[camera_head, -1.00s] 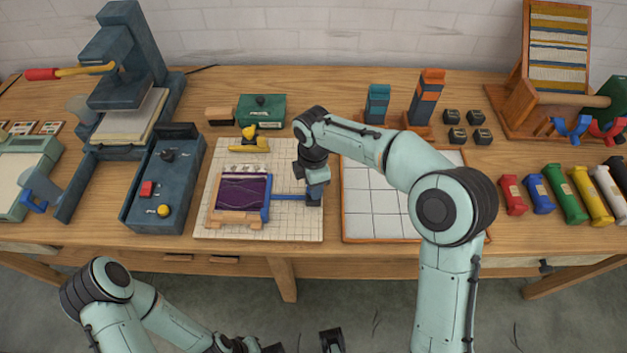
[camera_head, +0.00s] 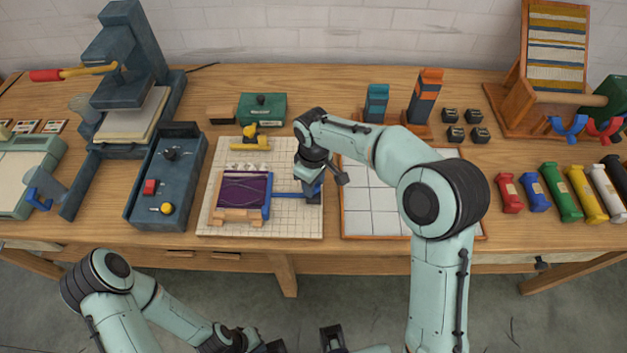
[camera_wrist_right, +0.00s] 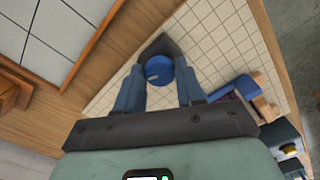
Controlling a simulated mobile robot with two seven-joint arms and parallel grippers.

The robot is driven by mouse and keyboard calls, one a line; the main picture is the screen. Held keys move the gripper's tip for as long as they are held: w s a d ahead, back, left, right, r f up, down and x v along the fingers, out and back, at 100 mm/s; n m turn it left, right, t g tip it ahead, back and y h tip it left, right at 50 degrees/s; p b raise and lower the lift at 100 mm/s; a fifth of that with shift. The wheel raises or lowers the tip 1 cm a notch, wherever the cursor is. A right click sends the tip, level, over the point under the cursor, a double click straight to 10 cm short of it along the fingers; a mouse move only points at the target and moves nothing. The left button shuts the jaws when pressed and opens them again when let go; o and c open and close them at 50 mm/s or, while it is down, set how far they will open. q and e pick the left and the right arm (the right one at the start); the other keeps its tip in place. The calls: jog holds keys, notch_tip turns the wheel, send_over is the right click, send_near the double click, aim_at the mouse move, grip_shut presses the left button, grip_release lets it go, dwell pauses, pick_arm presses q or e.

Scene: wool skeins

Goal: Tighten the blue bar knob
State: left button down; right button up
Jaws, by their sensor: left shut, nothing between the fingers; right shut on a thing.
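The blue knob (camera_wrist_right: 159,70) is round with a small pale mark. In the right wrist view it lies between the two blue fingers of my right gripper (camera_wrist_right: 160,88), which is shut on it. A dark block shows just past the knob. In the head view my right gripper (camera_head: 313,193) points down at the right end of the blue bar (camera_head: 288,195) and hides the knob. The bar runs left to a small wooden frame with purple weaving (camera_head: 243,190) on the gridded mat (camera_head: 225,229). My left gripper (camera_head: 272,347) is low at the bottom edge, partly cut off, shut and empty.
A dark control box (camera_head: 160,190) and press (camera_head: 130,60) stand left. A yellow tool (camera_head: 250,142) lies behind the frame. A tiled tray (camera_head: 375,222) is right of the mat, partly under my right arm. Several coloured skeins (camera_head: 560,192) lie far right.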

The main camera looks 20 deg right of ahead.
pick_arm(q)
jog(key=shift+w+r, duration=0.1)
jog(key=shift+r, duration=0.05)
pick_arm(e)
jog(key=m, duration=0.6)
dwell(0.5)
jog(key=o, duration=1)
jog(key=shift+o, duration=0.2)
pick_arm(q)
jog(key=shift+w+r+p, duration=0.3)
jog(key=shift+r+p, duration=0.2)
jog(key=shift+r, duration=0.05)
jog(key=shift+w+r+p, duration=0.25)
jog(key=shift+r+p, duration=0.25)
pick_arm(e)
notch_tip(320, 180, up, 14)
jog(key=shift+f, duration=0.25)
jog(key=shift+f, duration=0.1)
